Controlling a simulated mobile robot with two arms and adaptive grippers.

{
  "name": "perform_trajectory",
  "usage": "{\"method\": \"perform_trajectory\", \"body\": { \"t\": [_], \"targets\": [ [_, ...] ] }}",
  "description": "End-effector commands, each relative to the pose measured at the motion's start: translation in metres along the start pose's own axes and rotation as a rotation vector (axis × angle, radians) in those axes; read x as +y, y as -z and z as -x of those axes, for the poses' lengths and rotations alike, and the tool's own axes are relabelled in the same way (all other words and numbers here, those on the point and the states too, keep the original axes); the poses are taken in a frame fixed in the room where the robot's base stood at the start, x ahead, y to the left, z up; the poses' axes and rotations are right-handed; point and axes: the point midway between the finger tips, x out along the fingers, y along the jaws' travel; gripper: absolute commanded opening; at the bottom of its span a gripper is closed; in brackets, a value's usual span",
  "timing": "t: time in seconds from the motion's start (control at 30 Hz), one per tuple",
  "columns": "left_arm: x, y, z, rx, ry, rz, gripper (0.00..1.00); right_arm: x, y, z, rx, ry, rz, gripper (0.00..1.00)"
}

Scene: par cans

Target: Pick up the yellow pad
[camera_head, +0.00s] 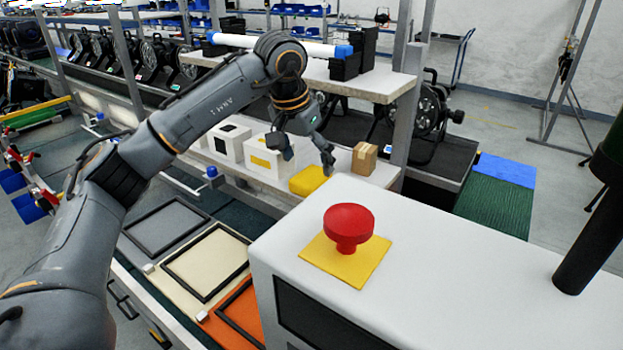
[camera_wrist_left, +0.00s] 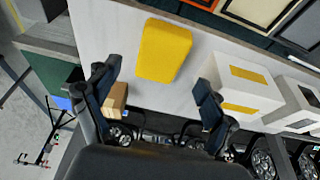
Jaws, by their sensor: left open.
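The yellow pad (camera_head: 308,180) lies on a light shelf, between a white box and a small cardboard box in the head view. In the left wrist view the yellow pad (camera_wrist_left: 164,50) shows whole, ahead of the fingertips and between their lines. In the left wrist view the fingers of my left gripper (camera_wrist_left: 158,78) are spread wide, apart from the pad. My right gripper is not in view.
A white box with a yellow patch (camera_head: 262,158) stands left of the pad. A cardboard box (camera_head: 363,158) stands right of it. A white housing with a red button (camera_head: 349,222) fills the front right. A shelf post (camera_head: 408,105) rises behind.

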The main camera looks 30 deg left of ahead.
Motion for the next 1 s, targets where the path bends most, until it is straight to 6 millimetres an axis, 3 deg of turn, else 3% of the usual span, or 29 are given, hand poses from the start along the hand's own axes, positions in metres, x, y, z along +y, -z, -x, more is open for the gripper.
{"method": "perform_trajectory", "body": {
  "t": [0.13, 0.3, 0.57, 0.8, 1.0],
  "targets": [
    [0.001, -0.004, -0.021, -0.007, 0.0, -0.001, 0.83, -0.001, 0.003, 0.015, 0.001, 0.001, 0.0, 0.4],
    [0.001, -0.004, -0.041, -0.003, -0.001, 0.0, 0.83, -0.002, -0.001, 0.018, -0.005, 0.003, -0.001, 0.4],
    [0.001, -0.004, -0.045, -0.001, 0.0, 0.0, 0.83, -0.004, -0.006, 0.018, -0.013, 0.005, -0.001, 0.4],
    [0.001, -0.004, -0.044, -0.002, 0.0, 0.0, 0.36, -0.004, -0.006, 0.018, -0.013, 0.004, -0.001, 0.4],
    [0.001, -0.004, -0.045, -0.002, 0.0, 0.0, 0.34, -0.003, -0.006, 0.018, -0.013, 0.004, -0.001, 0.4]
  ]
}}
